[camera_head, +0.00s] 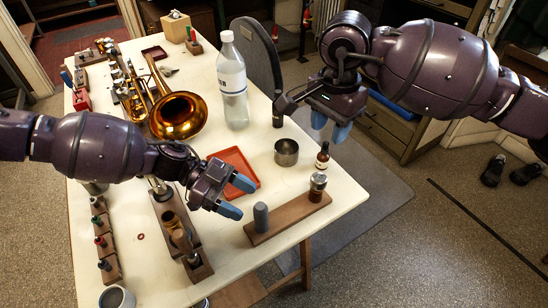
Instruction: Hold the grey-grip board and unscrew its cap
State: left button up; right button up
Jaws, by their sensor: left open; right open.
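The grey-grip board (288,219) is a wooden bar lying near the table's front right edge. An upright grey grip (261,217) stands at its left end. A metallic cap (318,181) tops a small jar-like piece at its right end. My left gripper (237,197) is open and empty, up and to the left of the grey grip and apart from it. My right gripper (330,127) is open and empty, above the cap in the picture and apart from it.
A small brown bottle (322,158) stands just behind the cap. A metal cup (286,152), a red tray (243,160) and a clear plastic bottle (232,85) are farther back. A brass horn (178,115) lies left of them. Wooden tool blocks (185,235) stand at left.

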pick_arm(q)
send_over(267, 229)
jog(key=shift+w+f, duration=0.25)
jog(key=shift+f, duration=1)
jog(key=shift+c, duration=0.4)
jog(key=c, duration=1)
jog(key=shift+c, duration=0.4)
pick_arm(e)
jog(key=shift+o, duration=1.7)
jog(key=shift+f, duration=0.35)
jog(key=shift+o, duration=0.9)
notch_tip(267, 229, down, 3)
jog(key=shift+n, duration=0.7)
notch_tip(267, 229, down, 12)
jog(key=shift+r, duration=0.1)
jog(key=shift+c, duration=0.4)
